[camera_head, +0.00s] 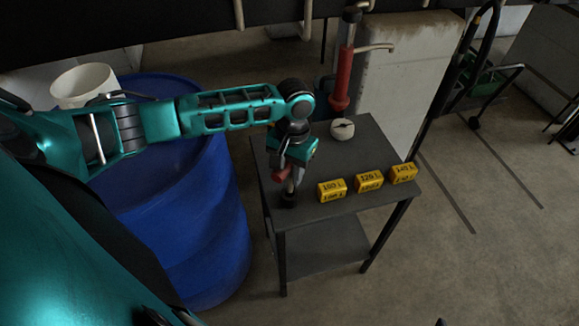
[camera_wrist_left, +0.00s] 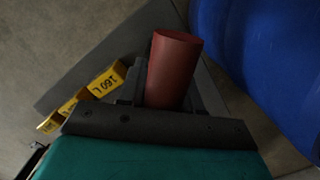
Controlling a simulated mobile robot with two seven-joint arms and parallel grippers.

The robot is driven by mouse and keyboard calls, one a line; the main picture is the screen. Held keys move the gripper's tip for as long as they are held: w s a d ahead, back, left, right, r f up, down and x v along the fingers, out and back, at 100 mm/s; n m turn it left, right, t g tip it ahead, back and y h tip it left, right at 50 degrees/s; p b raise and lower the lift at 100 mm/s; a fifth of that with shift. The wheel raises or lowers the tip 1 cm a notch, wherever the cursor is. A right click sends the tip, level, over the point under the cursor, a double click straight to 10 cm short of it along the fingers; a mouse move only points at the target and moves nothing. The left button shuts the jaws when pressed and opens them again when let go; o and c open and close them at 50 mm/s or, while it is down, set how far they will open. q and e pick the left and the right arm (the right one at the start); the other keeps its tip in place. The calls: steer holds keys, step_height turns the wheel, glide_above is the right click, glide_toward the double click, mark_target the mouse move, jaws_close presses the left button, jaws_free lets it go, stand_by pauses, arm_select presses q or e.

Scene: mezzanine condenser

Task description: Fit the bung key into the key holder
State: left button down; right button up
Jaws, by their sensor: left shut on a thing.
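My left gripper (camera_head: 290,172) points down over the front left part of the grey table and is shut on the red handle of the bung key (camera_head: 281,175). In the left wrist view the red handle (camera_wrist_left: 173,68) stands between the two dark fingers. Below the gripper, the key's metal shaft runs down toward a small black round piece (camera_head: 288,201) on the table top, which looks like the key holder. The shaft's lower end meets the holder or is just over it; I cannot tell whether it is inside. My right gripper is not in view.
Yellow blocks marked with litre figures (camera_head: 332,190) stand in a row right of the key on the table (camera_head: 310,222). A blue drum (camera_head: 190,220) stands close left of the table.

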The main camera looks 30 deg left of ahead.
mark_target(289, 192)
arm_select(q)
steer(key=shift+f+b, duration=0.8)
steer(key=shift+f, duration=1.6)
steer(key=c, duration=0.7)
jaws_free()
steer(key=r, duration=0.4)
steer(key=r+p, duration=0.1)
steer(key=r, duration=0.3)
steer(key=w+r, duration=0.1)
steer(key=r, duration=0.4)
steer(key=shift+w, duration=0.1)
steer(key=shift+f, duration=0.1)
